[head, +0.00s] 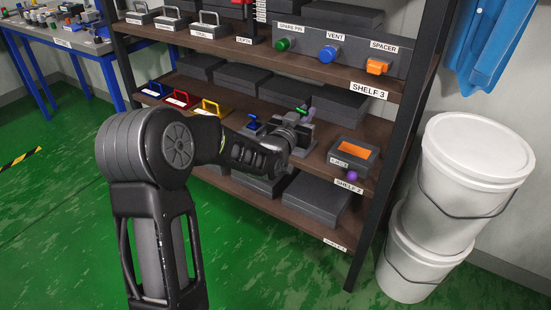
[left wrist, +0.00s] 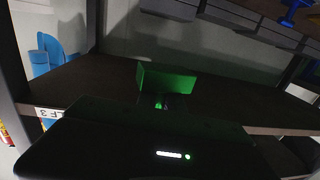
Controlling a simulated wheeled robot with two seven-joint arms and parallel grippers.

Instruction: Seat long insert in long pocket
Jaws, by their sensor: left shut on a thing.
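My left gripper (head: 301,118) reaches over the middle shelf, SHELF 2. It is shut on a green piece (head: 302,111), of which only a small part shows in the head view. In the left wrist view the green piece (left wrist: 166,84) is a wide block with a narrow stem toward the gripper. It is the only piece in hand; no label on it shows that it is the long insert. I cannot pick out the long pocket; the arm and gripper hide part of the shelf around them. My right gripper is in neither view.
A grey box with an orange top (head: 355,151) and a purple knob (head: 352,176) are right of the gripper. A blue piece (head: 252,125) is left of it. The upper shelf (head: 330,77) hangs above, a dark post (head: 378,190) stands right, and white buckets (head: 465,180) stand beyond.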

